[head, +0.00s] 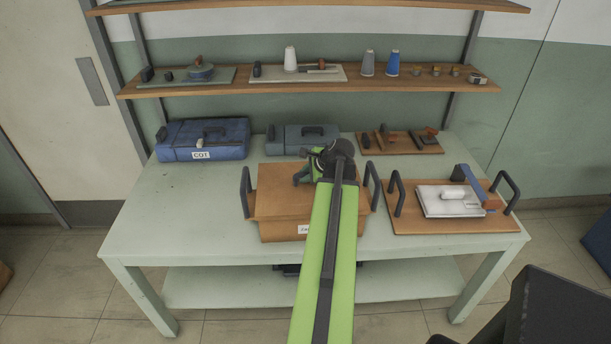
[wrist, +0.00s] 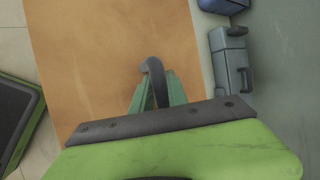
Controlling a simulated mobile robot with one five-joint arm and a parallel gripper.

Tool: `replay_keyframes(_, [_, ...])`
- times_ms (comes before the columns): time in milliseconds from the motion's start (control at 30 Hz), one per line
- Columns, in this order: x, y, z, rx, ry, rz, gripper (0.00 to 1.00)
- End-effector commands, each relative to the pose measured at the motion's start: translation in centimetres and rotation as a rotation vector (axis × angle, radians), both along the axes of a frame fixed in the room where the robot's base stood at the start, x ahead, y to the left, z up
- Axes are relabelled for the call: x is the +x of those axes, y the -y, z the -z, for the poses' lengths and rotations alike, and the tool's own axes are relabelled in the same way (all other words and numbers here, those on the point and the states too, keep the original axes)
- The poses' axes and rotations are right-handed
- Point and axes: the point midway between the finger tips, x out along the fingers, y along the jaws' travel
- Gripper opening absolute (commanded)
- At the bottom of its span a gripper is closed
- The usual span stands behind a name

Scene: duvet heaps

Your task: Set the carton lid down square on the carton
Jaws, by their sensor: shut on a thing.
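The carton lid (head: 283,185) is a flat brown panel over the carton in the middle of the table. In the wrist view the lid (wrist: 95,60) fills much of the picture, with a dark curved handle (wrist: 154,72) on it. My gripper (head: 322,166) is above the lid and shut on that handle; its green fingers (wrist: 156,92) show on both sides of it. The carton (head: 275,231) is orange-brown with a white label in front. My arm hides the right part of both. I cannot tell whether the lid touches the carton.
Black upright handles (head: 246,192) stand at the carton's sides. A wooden tray (head: 405,222) with a white block lies to the right. A blue case (head: 175,140) and a grey-blue case (head: 290,147) stand behind. A loaded shelf (head: 215,87) hangs above. The table's left part is clear.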

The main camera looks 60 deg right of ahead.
Motion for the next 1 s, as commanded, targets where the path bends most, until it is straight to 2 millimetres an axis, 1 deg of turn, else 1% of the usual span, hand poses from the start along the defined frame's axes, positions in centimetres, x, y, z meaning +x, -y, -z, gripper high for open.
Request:
replay_keyframes(533, [0.0,0.0,1.5,0.0,0.0,0.0,0.0])
replay_keyframes(567, [0.0,0.0,1.4,0.0,0.0,0.0,0.23])
replay_keyframes(700, [0.0,0.0,1.3,0.0,0.0,0.0,0.41])
replay_keyframes(733, [0.0,0.0,1.3,0.0,0.0,0.0,0.45])
replay_keyframes(1000, [0.0,0.0,1.3,0.0,0.0,0.0,0.45])
